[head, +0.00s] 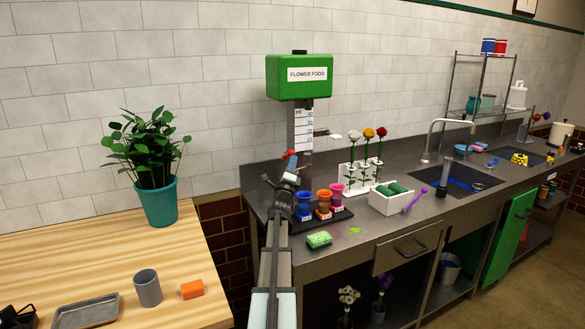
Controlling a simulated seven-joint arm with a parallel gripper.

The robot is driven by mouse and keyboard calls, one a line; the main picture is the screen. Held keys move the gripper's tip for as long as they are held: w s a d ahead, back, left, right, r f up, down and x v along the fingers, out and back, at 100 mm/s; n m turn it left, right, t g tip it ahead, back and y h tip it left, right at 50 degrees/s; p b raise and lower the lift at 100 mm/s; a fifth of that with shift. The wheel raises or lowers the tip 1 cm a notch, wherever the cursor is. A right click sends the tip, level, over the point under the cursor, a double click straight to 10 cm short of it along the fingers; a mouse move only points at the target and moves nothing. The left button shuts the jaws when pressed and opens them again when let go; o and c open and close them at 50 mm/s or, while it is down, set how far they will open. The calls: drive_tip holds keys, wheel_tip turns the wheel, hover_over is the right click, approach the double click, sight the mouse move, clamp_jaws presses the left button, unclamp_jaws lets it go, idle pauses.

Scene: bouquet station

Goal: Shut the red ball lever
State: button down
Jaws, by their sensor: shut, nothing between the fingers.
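The green flower food dispenser (299,88) stands against the tiled wall on a grey column with a white scale (304,128). The red ball lever (291,153) shows as a small red shape low on the column's left side. My gripper (290,167) is at the lever, just below the red in the picture. It is shut with nothing held. I cannot tell whether the fingers touch the ball or how far the lever is turned.
Blue, orange and pink cups (324,201) stand on a dark tray right of my wrist. A rack of roses (361,174), a white box (391,201) and a green sponge (319,239) are near. A potted plant (157,178) stands left on the wooden table (110,262).

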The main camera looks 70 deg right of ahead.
drive_tip(key=w+d+r+n+y, duration=0.1)
drive_tip(key=w+d+r, duration=0.2)
drive_tip(key=r, duration=0.4)
drive_tip(key=shift+w+d+r+t, duration=0.25)
drive_tip(key=shift+w+t, duration=0.05)
idle(0.3)
idle(1.4)
drive_tip(key=s+a, duration=0.2)
drive_tip(key=a, duration=0.7)
drive_tip(key=shift+a+f, duration=0.4)
drive_tip(key=shift+f, duration=0.05)
drive_tip(key=shift+w, duration=0.1)
